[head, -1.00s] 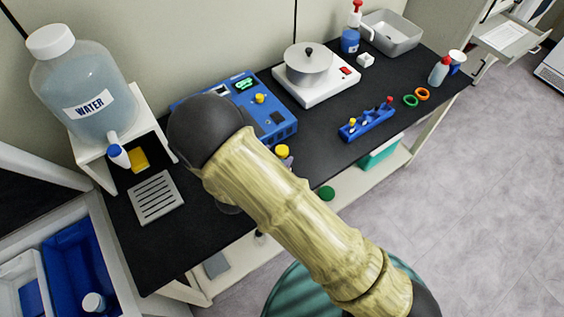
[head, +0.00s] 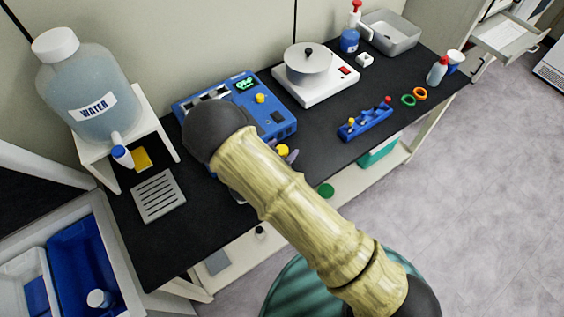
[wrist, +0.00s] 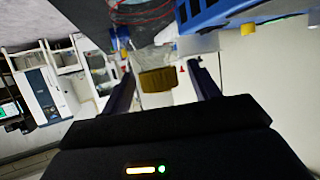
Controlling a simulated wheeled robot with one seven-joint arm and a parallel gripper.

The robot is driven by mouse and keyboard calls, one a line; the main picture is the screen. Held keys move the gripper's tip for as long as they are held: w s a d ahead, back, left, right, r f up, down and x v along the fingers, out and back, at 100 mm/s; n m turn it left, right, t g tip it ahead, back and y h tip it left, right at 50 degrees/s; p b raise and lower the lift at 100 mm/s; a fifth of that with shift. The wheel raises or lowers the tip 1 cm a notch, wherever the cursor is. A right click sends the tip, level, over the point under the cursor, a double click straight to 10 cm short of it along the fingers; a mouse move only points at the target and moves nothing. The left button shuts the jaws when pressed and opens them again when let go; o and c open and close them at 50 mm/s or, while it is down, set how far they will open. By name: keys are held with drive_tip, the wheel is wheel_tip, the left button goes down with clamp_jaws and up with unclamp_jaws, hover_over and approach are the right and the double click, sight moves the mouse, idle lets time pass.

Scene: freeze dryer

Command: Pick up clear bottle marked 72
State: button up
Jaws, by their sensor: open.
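A clear bottle with a ribbed yellow cap (wrist: 158,80) shows in the wrist view, cap toward me, between the two fingers of my gripper (wrist: 160,76). The fingers are apart, one on each side of the cap, with gaps; I see no grip on it. Its marking cannot be read, so I cannot tell if it is 72. In the head view a yellow cap (head: 282,150) shows at the bench's front edge, just right of my arm. Most of my gripper is hidden behind my arm there; a dark finger shows beside the cap.
A blue device (head: 275,118) stands close behind the cap. A blue rack (head: 366,124) with small capped items lies to the right. A hot plate (head: 318,88) with a pot, a WATER jug (head: 90,95) and a metal grate (head: 158,196) are also on the black bench (head: 225,210).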

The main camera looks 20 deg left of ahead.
idle(0.3)
clamp_jaws()
drive_tip(key=shift+r, duration=0.1)
idle(0.4)
wheel_tip(320, 180, up, 10)
drive_tip(key=shift+f+b, duration=0.1)
drive_tip(key=shift+b, duration=0.95)
